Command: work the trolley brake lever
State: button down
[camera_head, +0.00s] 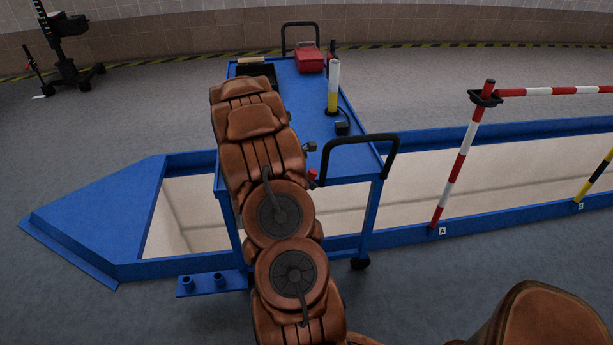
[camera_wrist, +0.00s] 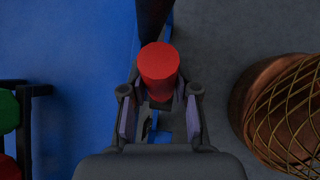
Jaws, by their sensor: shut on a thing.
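The trolley's brake lever has a red cylindrical grip (camera_wrist: 159,68), seen close up in the wrist view. My gripper (camera_wrist: 159,92) is shut on this red grip, with one finger on each side. The lever below the grip is mostly hidden by my gripper. In the head view the blue trolley (camera_head: 355,160) stands across the long pit, with black push handles at both ends. A small red knob (camera_head: 312,173) shows near its front handle; I cannot tell whether it is the same grip. My arm hides the trolley's left side, and my gripper is not clear there.
A red box (camera_head: 310,60) and a white-yellow cylinder (camera_head: 333,88) stand on the trolley top. Red-white (camera_head: 462,158) and yellow-black (camera_head: 594,178) poles stand along the pit's blue rim (camera_head: 420,235). Green (camera_wrist: 8,110) and red (camera_wrist: 8,167) round parts show left in the wrist view.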

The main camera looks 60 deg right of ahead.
jog(key=shift+w, duration=0.1)
dwell(0.3)
jog(key=c, duration=0.8)
grip_release()
jog(key=shift+c, duration=0.2)
jog(key=v, duration=1.1)
jog(key=shift+a+r, duration=0.2)
jog(key=shift+r, duration=0.15)
jog(key=shift+w, duration=0.1)
